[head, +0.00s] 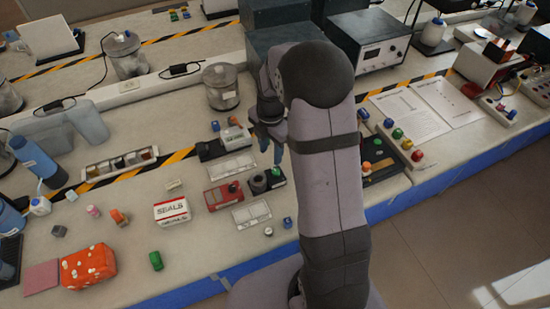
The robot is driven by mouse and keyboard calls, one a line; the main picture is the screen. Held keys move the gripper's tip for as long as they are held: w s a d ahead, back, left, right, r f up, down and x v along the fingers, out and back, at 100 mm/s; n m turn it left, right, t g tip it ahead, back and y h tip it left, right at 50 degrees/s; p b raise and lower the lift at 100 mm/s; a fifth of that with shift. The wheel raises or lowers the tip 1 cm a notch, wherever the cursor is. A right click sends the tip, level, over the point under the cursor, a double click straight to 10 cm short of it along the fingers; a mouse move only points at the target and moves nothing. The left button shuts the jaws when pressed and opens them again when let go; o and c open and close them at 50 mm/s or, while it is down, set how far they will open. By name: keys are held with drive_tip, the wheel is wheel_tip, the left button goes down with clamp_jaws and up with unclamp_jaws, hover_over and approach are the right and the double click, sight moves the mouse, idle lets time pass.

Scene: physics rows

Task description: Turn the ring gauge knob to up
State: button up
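My gripper (270,128) hangs over the middle of the bench, largely hidden by my own arm. Its fingers point down and I cannot tell whether they are open or shut. I cannot surely tell which item is the ring gauge knob. Below the gripper lie a red device (218,197) with a small dark knob (233,187), and to its right a dark round ring-like part (258,183) beside a green-topped block (278,172). The gripper appears apart from these. The pointing direction of any knob is too small to read.
Pale frames (250,214) lie by the red device. A white and red SEALS box (172,212), an orange spotted block (88,267) and a green piece (156,261) lie left. A metal canister (221,87) stands behind. A panel of coloured buttons (397,134) is right.

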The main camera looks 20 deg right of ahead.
sight(276, 171)
drive_tip(key=shift+s+d+r+n+g, duration=0.15)
drive_tip(key=shift+s+d, duration=0.1)
drive_tip(key=shift+s, duration=0.25)
drive_tip(key=shift+s+d+n+g, duration=0.15)
drive_tip(key=shift+s+d, duration=0.1)
drive_tip(key=shift+s, duration=0.2)
drive_tip(key=shift+w+f+p, duration=0.1)
drive_tip(key=shift+f+p, duration=1)
drive_tip(key=shift+f, duration=2.55)
drive_tip(key=shift+c, duration=0.3)
clamp_jaws()
